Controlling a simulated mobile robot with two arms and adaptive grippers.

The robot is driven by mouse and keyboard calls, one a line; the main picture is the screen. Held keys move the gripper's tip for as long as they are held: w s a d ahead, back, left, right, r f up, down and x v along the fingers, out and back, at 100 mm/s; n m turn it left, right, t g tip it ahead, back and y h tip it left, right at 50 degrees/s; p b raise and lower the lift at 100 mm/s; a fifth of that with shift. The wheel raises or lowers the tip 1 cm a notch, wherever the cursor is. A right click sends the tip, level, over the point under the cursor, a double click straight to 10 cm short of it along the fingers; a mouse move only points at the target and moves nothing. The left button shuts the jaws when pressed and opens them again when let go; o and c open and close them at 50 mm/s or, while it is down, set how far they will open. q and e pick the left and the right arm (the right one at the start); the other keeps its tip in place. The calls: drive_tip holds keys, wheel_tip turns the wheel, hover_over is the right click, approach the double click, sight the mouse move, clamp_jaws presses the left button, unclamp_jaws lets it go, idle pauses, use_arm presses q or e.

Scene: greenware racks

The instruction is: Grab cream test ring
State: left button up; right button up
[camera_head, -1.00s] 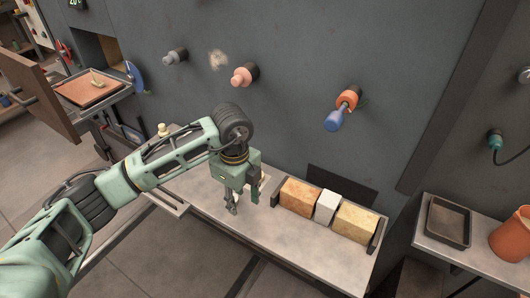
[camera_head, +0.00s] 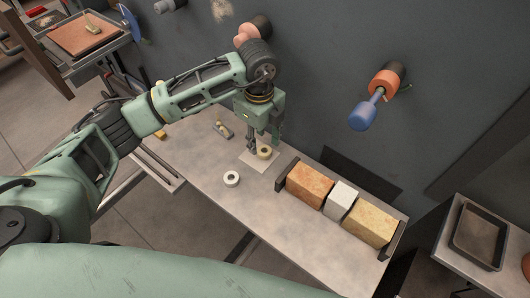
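A cream ring (camera_head: 264,152) lies on a pale square sheet (camera_head: 258,163) on the grey shelf table. My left gripper (camera_head: 263,145) points down from above at the ring, with its fingers apart. One finger is at the ring's left side and the other is behind it to the right. I cannot tell whether either finger touches the ring. A second, whiter ring (camera_head: 232,178) lies on the bare tabletop in front and to the left. My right gripper is out of view.
A rack (camera_head: 284,178) holding orange, white and yellow blocks stands right of the sheet. A small grey item (camera_head: 223,130) lies behind on the left. The dark wall with pegs rises behind. The table front (camera_head: 290,240) is clear.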

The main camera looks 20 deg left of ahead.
sight(262, 152)
use_arm(q)
drive_tip(key=f+b, duration=0.1)
drive_tip(key=f, duration=0.1)
drive_tip(key=f+b, duration=0.2)
drive_tip(key=f, duration=0.1)
drive_tip(key=shift+w+d+f, duration=0.15)
drive_tip(key=shift+d, duration=0.05)
drive_tip(key=shift+c, duration=0.2)
drive_tip(key=c, duration=0.9)
drive_tip(key=shift+o, duration=0.2)
